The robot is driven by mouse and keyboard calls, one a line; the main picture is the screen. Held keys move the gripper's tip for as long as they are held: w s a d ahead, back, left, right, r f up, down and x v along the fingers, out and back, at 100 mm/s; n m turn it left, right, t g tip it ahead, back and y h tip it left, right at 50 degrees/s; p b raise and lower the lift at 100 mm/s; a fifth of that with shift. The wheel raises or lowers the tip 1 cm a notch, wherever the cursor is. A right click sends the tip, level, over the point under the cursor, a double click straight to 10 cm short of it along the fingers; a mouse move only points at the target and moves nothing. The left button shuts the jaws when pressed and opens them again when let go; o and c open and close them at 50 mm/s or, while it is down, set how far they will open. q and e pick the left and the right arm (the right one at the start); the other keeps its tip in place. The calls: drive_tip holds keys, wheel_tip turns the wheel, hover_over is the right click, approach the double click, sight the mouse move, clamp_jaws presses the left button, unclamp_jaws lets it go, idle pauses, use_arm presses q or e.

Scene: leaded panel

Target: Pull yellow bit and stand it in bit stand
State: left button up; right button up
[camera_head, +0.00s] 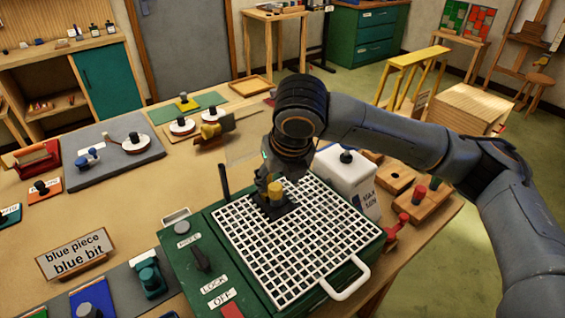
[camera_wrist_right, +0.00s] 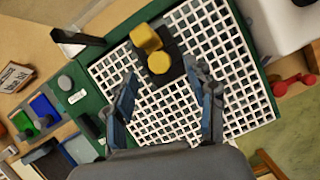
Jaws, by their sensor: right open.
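A yellow bit (camera_head: 275,191) stands up from a dark block on the white grid of the green grinder (camera_head: 190,262). In the right wrist view the yellow part shows as two lobes, a taller one (camera_wrist_right: 146,38) and a rounder one (camera_wrist_right: 158,63), on the dark block. My right gripper (camera_wrist_right: 164,76) is open, its two fingers apart just short of the yellow part, with nothing between them. In the head view the right gripper (camera_head: 268,175) is over the grid, close to the bit. A wooden block with red and dark knobs (camera_head: 421,202) may be the bit stand; I cannot tell.
A white container (camera_head: 345,182) stands close at the grid's right edge. A red handle (camera_head: 397,232) and wooden blocks lie beyond it. A sign (camera_head: 75,252) reads "blue piece blue bit". A dark upright post (camera_head: 225,180) rises at the grinder's back left. The left tabletop has bare room.

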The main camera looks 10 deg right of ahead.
sight(276, 187)
drive_tip(key=shift+x, duration=2.65)
drive_tip(key=shift+r, duration=0.1)
clamp_jaws()
